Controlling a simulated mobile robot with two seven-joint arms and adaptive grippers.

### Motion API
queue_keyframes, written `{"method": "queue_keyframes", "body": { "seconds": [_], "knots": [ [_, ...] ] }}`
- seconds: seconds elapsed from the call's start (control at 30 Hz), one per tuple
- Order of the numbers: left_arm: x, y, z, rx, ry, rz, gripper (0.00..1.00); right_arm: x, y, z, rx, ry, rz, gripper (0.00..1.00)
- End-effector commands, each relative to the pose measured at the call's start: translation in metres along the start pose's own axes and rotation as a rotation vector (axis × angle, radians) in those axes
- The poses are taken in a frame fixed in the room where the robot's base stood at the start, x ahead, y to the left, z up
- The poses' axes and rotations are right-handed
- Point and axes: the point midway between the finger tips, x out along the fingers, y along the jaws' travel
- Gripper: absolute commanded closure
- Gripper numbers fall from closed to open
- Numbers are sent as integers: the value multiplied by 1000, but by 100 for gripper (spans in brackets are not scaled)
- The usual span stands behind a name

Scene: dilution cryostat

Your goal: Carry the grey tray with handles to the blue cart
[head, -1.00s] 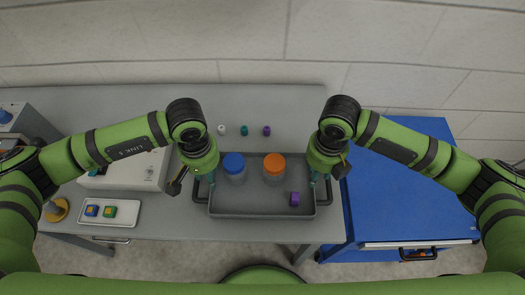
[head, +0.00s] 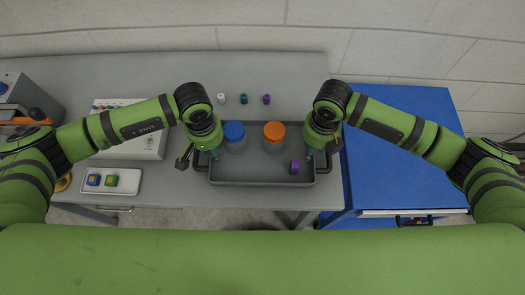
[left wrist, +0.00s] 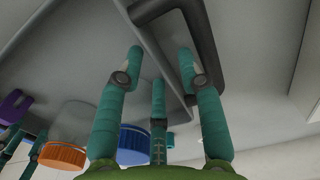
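The grey tray (head: 262,181) with dark side handles sits on the grey table. A blue-lidded jar (head: 234,132), an orange-lidded jar (head: 274,131) and a purple block (head: 294,167) are in it. My left gripper (head: 215,156) is at the tray's left handle. In the left wrist view its teal fingers (left wrist: 160,58) are spread apart, with the handle (left wrist: 205,38) close to the tips; I cannot tell if they touch. My right gripper (head: 309,155) is at the tray's right end; its hand hides the grasp. The blue cart (head: 400,185) stands at the table's right side.
Three small vials, white (head: 222,98), teal (head: 244,98) and purple (head: 266,99), stand behind the tray. A white instrument (head: 130,145) and a small tray (head: 80,186) with coloured blocks are on the left. The cart's visible top is clear.

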Motion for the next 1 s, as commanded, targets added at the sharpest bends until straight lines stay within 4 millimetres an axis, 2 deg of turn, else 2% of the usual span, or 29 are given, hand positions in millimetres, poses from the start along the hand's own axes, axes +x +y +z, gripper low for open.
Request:
{"method": "queue_keyframes", "body": {
  "seconds": [0.13,0.4,0.47,0.5,0.53,1.0],
  "knots": [
    [9,0,0,1,0,-1,63,9,0,0,-1,1,0,63],
    [10,0,0,1,1,-1,63,10,0,0,-1,0,0,63],
    [10,0,0,1,1,-1,83,10,0,0,-1,0,0,83],
    [10,0,0,1,1,-1,99,10,0,0,-1,0,0,99],
    [10,0,0,1,1,-1,100,10,0,0,-1,0,0,100],
    [6,0,-1,0,2,0,100,6,0,0,-1,-2,2,100]
  ]
}}
